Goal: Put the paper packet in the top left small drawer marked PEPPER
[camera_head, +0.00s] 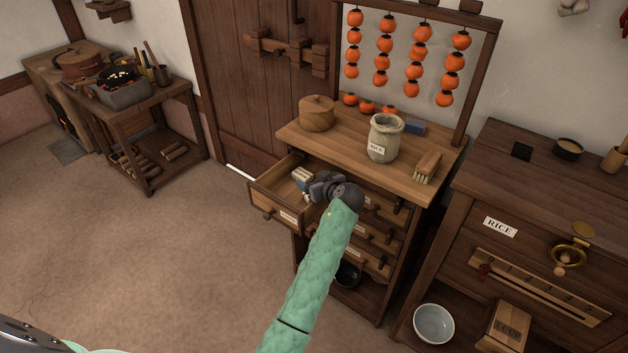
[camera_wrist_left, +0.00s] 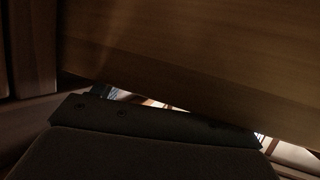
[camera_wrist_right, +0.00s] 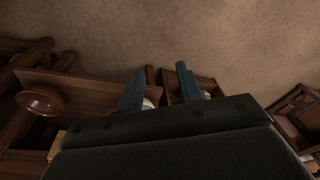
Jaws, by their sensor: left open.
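The top left small drawer (camera_head: 262,203) of the chest is pulled out. Its front label is too small to read. A small pale packet (camera_head: 301,174), with some blue showing, is inside the drawer towards the back; it looks like the paper packet. My left gripper (camera_head: 311,193) is open at the drawer's right side, close to the packet. I cannot tell if they touch. In the left wrist view, a wooden surface (camera_wrist_left: 200,60) fills most of the picture and hides the fingertips. My right gripper (camera_wrist_right: 158,88) shows only in its own wrist view, with fingers apart.
Persimmon strings (camera_head: 387,50) hang behind. A rice cabinet (camera_head: 530,200) stands close on the right. The floor (camera_head: 150,250) at left is clear.

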